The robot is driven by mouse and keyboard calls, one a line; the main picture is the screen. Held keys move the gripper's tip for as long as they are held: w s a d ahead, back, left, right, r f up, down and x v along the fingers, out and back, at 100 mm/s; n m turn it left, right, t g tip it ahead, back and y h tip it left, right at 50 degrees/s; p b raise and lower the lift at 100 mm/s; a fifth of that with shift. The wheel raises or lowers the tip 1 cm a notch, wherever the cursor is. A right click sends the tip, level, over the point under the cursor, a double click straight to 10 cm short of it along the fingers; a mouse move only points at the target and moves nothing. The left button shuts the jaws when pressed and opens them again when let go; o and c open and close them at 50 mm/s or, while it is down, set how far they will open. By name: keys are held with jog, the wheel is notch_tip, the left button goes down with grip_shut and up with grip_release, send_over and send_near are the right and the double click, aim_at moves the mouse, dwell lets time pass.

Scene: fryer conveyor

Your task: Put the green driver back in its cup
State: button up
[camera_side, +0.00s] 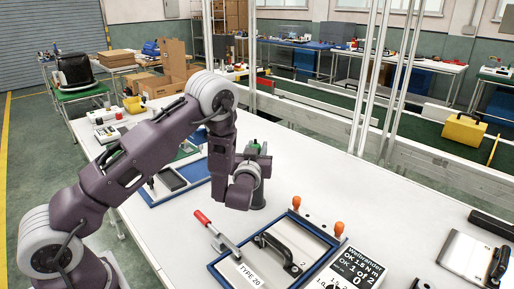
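A small green and dark piece (263,148), likely the top of the green driver, shows just right of my wrist in the side view. My gripper's fingers are hidden behind my wrist, close to the holder. I cannot see whether they are open or shut.
A blue-framed fixture (222,262) with a red-handled clamp (203,219) and orange knobs (338,228) is at the front. A printed sign (350,268) stands beside it. A blue tray (190,172) lies behind my arm. Metal posts (372,80) rise at the bench's far edge.

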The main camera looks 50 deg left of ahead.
jog(key=o, duration=0.4)
jog(key=shift+o, duration=0.2)
jog(key=v, duration=1.2)
jog(key=s+d+r+m+g+h, duration=0.2)
jog(key=s+d+r+g+h, duration=0.2)
jog(key=d+r+h, duration=0.65)
jog(key=s+a+r+m+g, duration=0.1)
jog(key=s+m+g, duration=0.3)
jog(key=s, duration=2.1)
jog(key=shift+s+r+m+h, duration=0.2)
jog(key=shift+r+m+h, duration=0.3)
jog(key=shift+m, duration=0.4)
jog(key=shift+r, duration=0.1)
